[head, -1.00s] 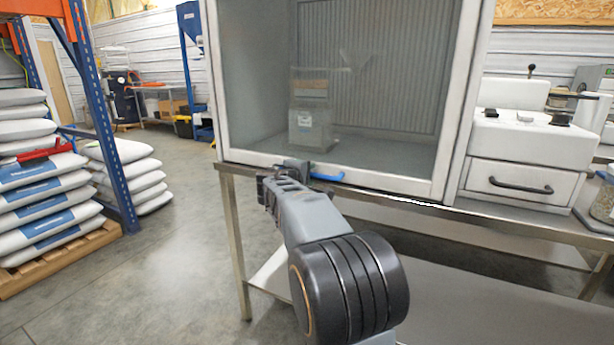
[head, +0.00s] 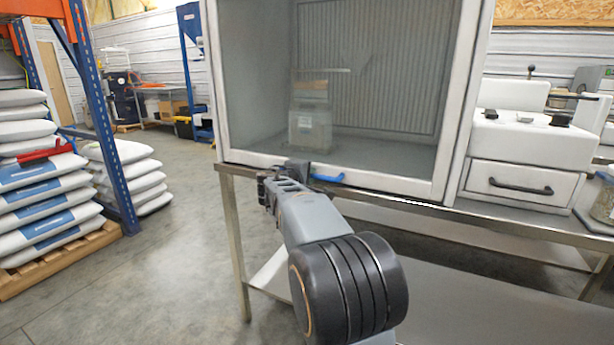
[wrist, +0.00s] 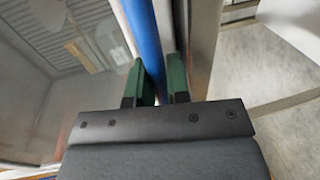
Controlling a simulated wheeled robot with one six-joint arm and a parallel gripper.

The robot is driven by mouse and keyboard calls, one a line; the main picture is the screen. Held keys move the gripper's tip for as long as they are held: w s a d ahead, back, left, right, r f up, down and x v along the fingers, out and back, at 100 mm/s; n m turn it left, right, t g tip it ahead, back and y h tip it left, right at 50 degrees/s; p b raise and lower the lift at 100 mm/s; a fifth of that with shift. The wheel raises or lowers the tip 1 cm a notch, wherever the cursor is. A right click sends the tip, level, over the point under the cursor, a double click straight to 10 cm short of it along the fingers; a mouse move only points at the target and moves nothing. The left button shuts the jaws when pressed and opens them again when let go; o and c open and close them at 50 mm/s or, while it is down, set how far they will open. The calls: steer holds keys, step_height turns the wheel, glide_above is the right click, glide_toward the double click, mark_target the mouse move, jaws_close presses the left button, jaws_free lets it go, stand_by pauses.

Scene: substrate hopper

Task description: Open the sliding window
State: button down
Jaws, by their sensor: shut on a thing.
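The sliding window (head: 375,70) is a clear pane in a white frame on the front of a cabinet. Its bottom rail sits at the cabinet's lower edge, with no clear gap visible under it. A blue handle (head: 330,178) runs along the bottom rail; its left part is hidden by my gripper in the head view. My gripper (head: 290,172) is at the left part of the handle. In the wrist view the green-padded fingers (wrist: 163,85) are close together at the blue handle bar (wrist: 143,35), shut on it. The exact contact is partly hidden.
A clear container (head: 309,128) stands inside the cabinet behind the pane. The cabinet rests on a steel table (head: 232,215). A white machine with a drawer (head: 525,182) stands to the right. Stacked sacks (head: 45,190) and a blue rack post (head: 100,120) are at left.

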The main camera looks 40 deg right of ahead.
step_height(320, 180, up, 50)
steer(key=p, duration=3.7)
steer(key=shift+r, duration=0.2)
steer(key=c, duration=1.1)
jaws_free()
steer(key=b+v, duration=0.3)
steer(key=v, duration=1.1)
steer(key=shift+d, duration=0.15)
